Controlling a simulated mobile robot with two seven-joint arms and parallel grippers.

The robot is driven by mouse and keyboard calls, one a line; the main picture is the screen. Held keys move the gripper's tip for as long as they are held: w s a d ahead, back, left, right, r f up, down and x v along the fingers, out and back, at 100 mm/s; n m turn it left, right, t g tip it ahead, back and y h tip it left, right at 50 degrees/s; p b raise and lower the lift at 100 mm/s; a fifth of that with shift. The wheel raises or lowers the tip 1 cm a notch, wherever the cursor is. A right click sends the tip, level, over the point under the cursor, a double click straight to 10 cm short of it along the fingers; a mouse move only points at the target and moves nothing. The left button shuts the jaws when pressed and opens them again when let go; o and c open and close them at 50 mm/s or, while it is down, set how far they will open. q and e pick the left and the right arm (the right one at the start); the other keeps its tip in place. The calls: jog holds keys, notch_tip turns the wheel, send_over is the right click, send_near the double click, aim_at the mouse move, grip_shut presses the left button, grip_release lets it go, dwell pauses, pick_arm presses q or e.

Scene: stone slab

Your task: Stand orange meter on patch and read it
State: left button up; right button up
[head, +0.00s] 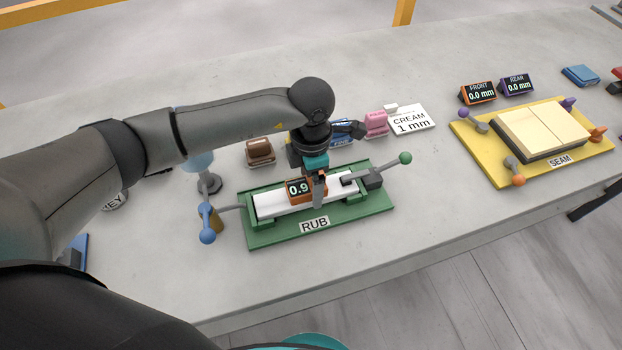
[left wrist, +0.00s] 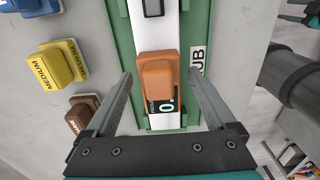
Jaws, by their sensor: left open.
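The orange meter (head: 306,184) stands on the white slab (head: 270,207) in the green RUB fixture (head: 345,220). Its display reads 0.9 in the head view, where a finger partly hides it. My left gripper (head: 318,190) is down over the meter. In the left wrist view the meter (left wrist: 158,72) lies between the open fingers of my left gripper (left wrist: 162,75), with a gap on each side. I cannot make out a separate patch on the slab. A dark and teal part at the left wrist view's top right edge may be my right gripper (left wrist: 298,16); its jaws are unclear.
A clamp with a green knob (head: 405,158) holds the slab's right end; a blue-knobbed lever (head: 207,236) stands left. Brown (head: 260,151), blue and pink blocks sit behind. The yellow SEAM fixture (head: 478,150) and FRONT and REAR displays, both 0.0 mm, are right.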

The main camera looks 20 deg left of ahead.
pick_arm(q)
jog(key=shift+r, duration=0.4)
notch_tip(320, 180, up, 12)
jog(key=shift+f+p, duration=0.25)
jog(key=shift+p, duration=0.05)
jog(key=shift+s, duration=0.1)
